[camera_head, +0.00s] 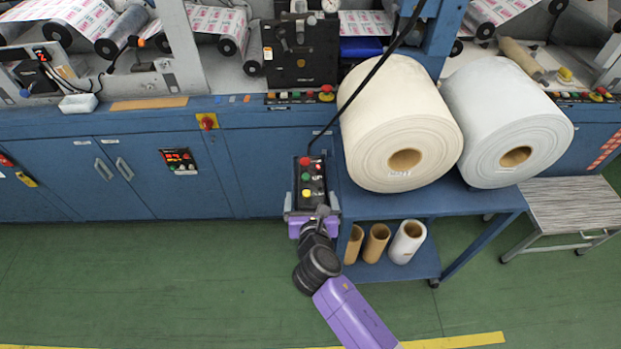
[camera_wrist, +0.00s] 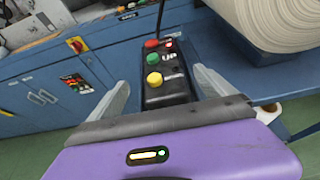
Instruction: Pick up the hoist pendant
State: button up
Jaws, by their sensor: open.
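The hoist pendant (camera_head: 310,178) is a black box with red, green and yellow buttons, hanging upright from a black cable beside the blue roll table. In the wrist view the pendant (camera_wrist: 168,75) stands between the two grey fingers of my gripper (camera_wrist: 165,92). The fingers are spread, one on each side, with a visible gap on the left; the right finger is closer to the box. In the head view my gripper (camera_head: 312,208) is at the pendant's lower part, and its fingers are partly hidden by the wrist. The pendant's lower end is hidden behind my gripper's body.
The blue table (camera_head: 440,200) with a cream roll (camera_head: 400,125) and a white roll (camera_head: 505,120) stands close on the right. Cardboard cores (camera_head: 376,242) sit on its lower shelf. Blue machine cabinets (camera_head: 130,175) lie behind and left. The green floor (camera_head: 120,290) at left is clear.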

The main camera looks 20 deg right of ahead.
aim_at(311, 184)
jog(key=shift+w+d+f, duration=0.1)
jog(key=shift+w+d, duration=0.15)
jog(key=shift+w, duration=0.55)
jog(key=x, duration=0.6)
jog(key=shift+w+d+f+b, duration=0.2)
jog(key=shift+f+b, duration=0.05)
jog(key=shift+b, duration=0.15)
jog(key=c, duration=2)
jog(key=shift+r, duration=0.1)
grip_shut()
